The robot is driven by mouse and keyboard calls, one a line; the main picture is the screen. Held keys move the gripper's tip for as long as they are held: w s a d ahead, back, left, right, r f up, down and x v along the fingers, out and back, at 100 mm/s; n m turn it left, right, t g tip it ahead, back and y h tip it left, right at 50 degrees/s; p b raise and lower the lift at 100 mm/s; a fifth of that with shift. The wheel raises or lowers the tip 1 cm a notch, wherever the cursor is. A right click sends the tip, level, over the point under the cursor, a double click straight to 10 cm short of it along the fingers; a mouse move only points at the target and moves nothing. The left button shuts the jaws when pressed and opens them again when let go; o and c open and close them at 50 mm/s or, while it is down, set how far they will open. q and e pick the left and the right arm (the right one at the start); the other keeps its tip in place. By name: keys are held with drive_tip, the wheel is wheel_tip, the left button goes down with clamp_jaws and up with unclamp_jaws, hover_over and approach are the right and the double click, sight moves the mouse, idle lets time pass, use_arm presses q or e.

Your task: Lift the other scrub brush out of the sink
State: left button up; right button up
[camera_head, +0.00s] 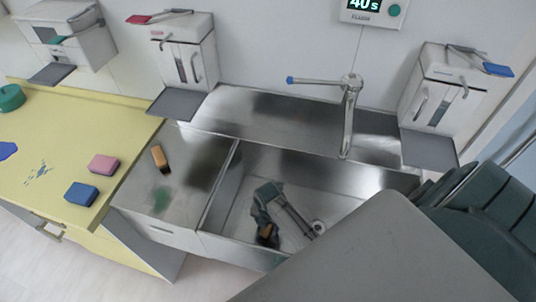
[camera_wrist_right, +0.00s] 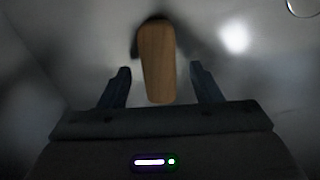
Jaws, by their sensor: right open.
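One scrub brush (camera_head: 266,230) with an orange-brown back lies in the steel sink (camera_head: 345,172), mostly hidden by my right gripper (camera_head: 266,238). In the right wrist view the brush (camera_wrist_right: 157,58) shows as a wooden block, its near end between the two dark fingers of the right gripper (camera_wrist_right: 160,72). The fingers are open, with a gap on each side of the brush. Another scrub brush (camera_head: 160,158) lies on the steel drainboard left of the basin. My left gripper is not in view.
The tap (camera_head: 349,115) stands at the back of the sink. The basin's left wall (camera_head: 221,188) rises between gripper and drainboard. Dispensers hang on the wall behind. A yellow counter (camera_head: 70,140) at left holds a pink block (camera_head: 104,164) and a blue block (camera_head: 81,194).

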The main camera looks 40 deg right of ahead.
drive_tip(key=shift+f, duration=0.7)
drive_tip(key=c, duration=1.1)
drive_tip(key=shift+r, duration=0.1)
